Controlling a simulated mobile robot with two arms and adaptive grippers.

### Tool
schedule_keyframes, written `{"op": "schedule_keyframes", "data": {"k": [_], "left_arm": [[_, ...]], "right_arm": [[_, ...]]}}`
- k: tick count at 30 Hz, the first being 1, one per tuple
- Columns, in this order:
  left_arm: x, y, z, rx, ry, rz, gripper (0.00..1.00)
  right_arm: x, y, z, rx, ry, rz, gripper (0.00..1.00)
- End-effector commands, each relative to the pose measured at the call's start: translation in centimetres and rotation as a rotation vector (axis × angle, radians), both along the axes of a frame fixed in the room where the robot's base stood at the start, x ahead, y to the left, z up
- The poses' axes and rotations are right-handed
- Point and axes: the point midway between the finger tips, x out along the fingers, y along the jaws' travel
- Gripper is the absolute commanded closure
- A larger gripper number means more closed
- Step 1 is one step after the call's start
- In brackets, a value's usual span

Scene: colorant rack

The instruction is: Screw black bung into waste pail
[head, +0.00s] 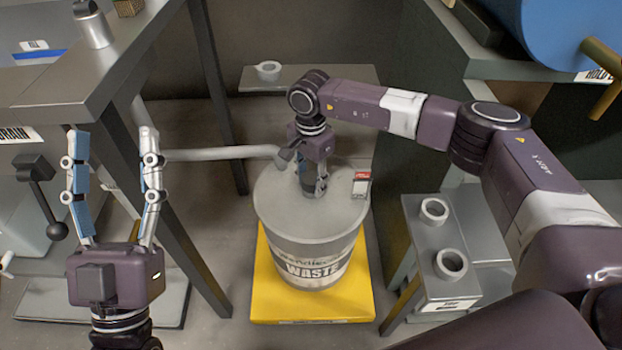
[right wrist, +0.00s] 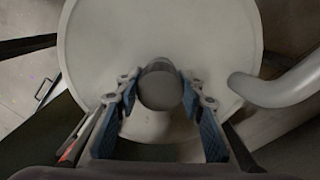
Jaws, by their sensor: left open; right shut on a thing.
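The waste pail (head: 285,242) is a pale grey drum with a WASTE label and stands upright at the middle of the head view. Its round lid also fills the right wrist view (right wrist: 100,40). My right gripper (head: 310,192) points down at the lid. In the right wrist view its fingers are shut on the round, dark grey black bung (right wrist: 160,90), one on each side. The bung is at the lid; whether it is seated in the opening is hidden. My left gripper (head: 112,135) is open and empty, raised at the left, well apart from the pail.
The pail stands on a yellow platform (head: 265,302). A grey pipe (head: 220,153) reaches to the lid's left edge. A stand with two ring-shaped pieces (head: 450,264) is at the right. A bench (head: 70,85) is at the left and a blue drum (head: 570,40) at upper right.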

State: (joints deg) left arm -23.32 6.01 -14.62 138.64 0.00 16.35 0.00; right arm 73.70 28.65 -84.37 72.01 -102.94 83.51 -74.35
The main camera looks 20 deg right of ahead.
Motion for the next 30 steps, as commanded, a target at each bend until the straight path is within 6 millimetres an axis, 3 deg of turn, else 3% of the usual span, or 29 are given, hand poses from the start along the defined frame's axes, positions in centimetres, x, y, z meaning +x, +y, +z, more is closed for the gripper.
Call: {"op": "schedule_keyframes", "data": {"k": [30], "left_arm": [[4.1,-0.4,-6.9,0.097,0.350,0.015,0.44]], "right_arm": [[0.2,0.2,0.1,0.003,-0.002,-0.369,0.89]]}}
